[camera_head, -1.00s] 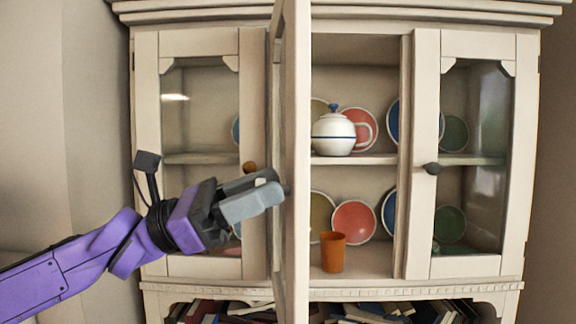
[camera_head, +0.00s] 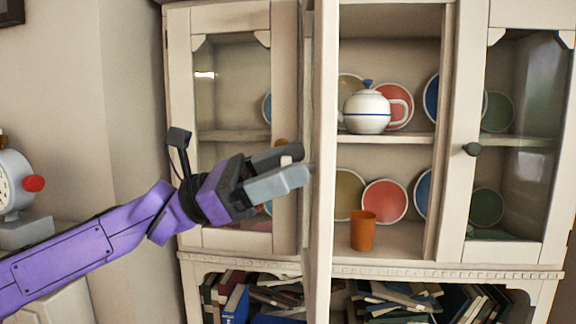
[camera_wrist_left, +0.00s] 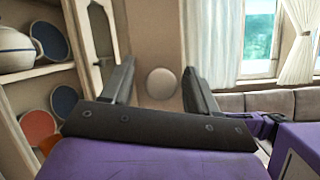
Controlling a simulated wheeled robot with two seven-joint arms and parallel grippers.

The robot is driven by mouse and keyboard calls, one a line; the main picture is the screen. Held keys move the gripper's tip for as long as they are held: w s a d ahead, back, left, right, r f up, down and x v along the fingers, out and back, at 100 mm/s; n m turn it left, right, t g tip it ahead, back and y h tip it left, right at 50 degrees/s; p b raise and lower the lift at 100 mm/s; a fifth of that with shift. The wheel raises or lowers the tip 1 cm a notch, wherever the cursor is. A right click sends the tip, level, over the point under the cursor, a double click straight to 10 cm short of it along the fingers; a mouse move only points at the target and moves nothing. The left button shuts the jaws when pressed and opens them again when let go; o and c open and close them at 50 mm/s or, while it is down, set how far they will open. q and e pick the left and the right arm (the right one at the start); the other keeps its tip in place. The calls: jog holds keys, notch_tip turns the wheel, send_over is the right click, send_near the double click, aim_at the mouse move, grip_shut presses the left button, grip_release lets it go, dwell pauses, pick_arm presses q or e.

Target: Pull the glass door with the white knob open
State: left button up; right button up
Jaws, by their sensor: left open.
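The middle glass door (camera_head: 325,200) of the cream cabinet stands swung out toward me, seen almost edge-on. Its white knob (camera_head: 286,160) shows between the fingers of my left gripper (camera_head: 291,167), on the left side of the door. In the left wrist view the round white knob (camera_wrist_left: 161,83) sits between the two dark fingers of my gripper (camera_wrist_left: 160,85), with gaps on both sides. My left gripper is open. The fingertips are close to the door; I cannot tell if they touch it. My right gripper is not in view.
The left glass door with a brown knob (camera_head: 281,144) and the right one with a dark knob (camera_head: 472,149) are closed. Behind the opening stand a white teapot (camera_head: 366,112), plates and an orange cup (camera_head: 362,231). Books (camera_head: 270,295) fill the lower shelf.

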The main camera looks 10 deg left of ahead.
pick_arm(q)
jog(key=b+v, duration=0.4)
jog(key=v, duration=0.6)
jog(key=shift+a, duration=0.25)
